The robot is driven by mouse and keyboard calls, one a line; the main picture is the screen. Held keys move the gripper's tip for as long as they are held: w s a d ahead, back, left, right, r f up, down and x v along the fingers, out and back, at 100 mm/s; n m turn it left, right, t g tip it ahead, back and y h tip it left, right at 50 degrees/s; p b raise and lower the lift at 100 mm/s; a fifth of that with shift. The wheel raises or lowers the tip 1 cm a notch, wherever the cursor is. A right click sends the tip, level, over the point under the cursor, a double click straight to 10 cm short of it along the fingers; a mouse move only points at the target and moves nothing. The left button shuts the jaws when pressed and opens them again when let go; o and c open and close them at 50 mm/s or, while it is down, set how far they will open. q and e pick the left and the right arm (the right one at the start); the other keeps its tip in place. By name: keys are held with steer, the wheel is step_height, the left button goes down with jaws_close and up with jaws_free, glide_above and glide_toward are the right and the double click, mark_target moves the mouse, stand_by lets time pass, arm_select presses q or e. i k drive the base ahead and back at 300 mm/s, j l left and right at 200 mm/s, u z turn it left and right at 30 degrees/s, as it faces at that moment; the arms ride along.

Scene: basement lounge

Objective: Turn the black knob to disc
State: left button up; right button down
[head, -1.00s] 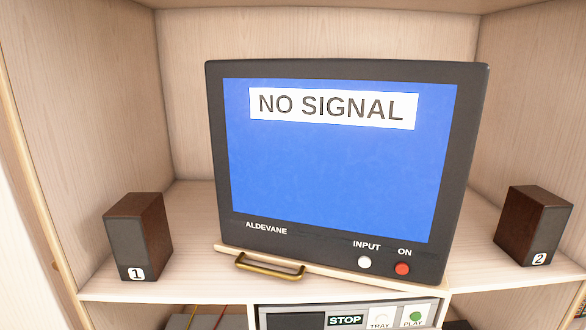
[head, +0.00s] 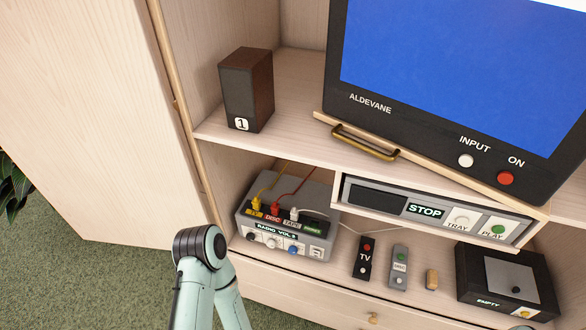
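A grey box (head: 322,205) stands on the lower shelf, with a small display (head: 276,232) reading RADIO VOL 5. Its front has a row of small knobs. The leftmost, a dark one (head: 250,237), appears to be the black knob, but its pointer is too small to read. A white knob (head: 270,242) and a blue one (head: 292,249) sit to its right. The top bears labels, among them DISC and TAPE, with yellow, red and white plugs. A pale green link of my arm stands in front, left of the box. Neither gripper is in view.
Right of the box lie a black TV remote (head: 365,259), a grey remote (head: 398,267), a small tan block (head: 432,279) and a black box (head: 507,283). A disc player (head: 435,208) hangs above. Speaker 1 (head: 246,90) and the television (head: 450,90) stand on the upper shelf.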

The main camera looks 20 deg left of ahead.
mark_target(250, 236)
steer(key=u, duration=1.25)
